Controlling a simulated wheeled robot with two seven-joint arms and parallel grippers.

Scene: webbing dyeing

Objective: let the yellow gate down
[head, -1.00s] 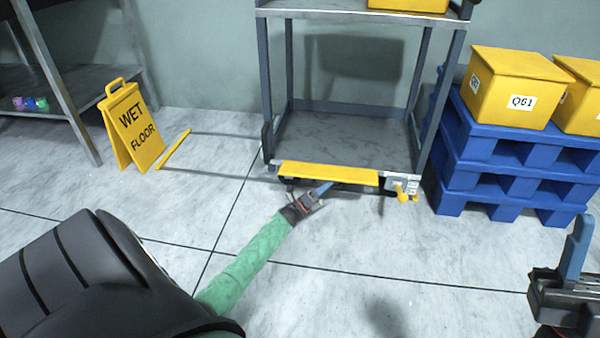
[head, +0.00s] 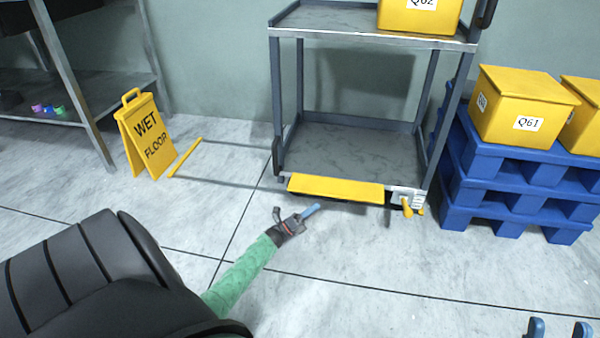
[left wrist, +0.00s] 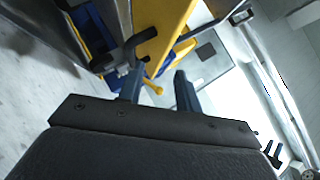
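The yellow gate, as far as I can tell, is the flat yellow panel (head: 336,188) along the front edge of the grey cart's lower shelf. It also shows in the left wrist view as a slanting yellow slab (left wrist: 160,38) beyond the fingertips. My left gripper (head: 311,211) is just in front of and below the panel, apart from it. The left wrist view shows its two blue-grey fingers (left wrist: 158,88) spread, with nothing held between them. My right gripper (head: 560,328) shows only two separated fingertips at the bottom right edge, with nothing between them.
The cart (head: 345,155) has a yellow pedal (head: 408,207) at its front right. Blue pallets (head: 480,182) with yellow boxes (head: 522,105) stand to the right. A wet floor sign (head: 146,135) and a yellow bar (head: 186,158) are left. The foreground floor is clear.

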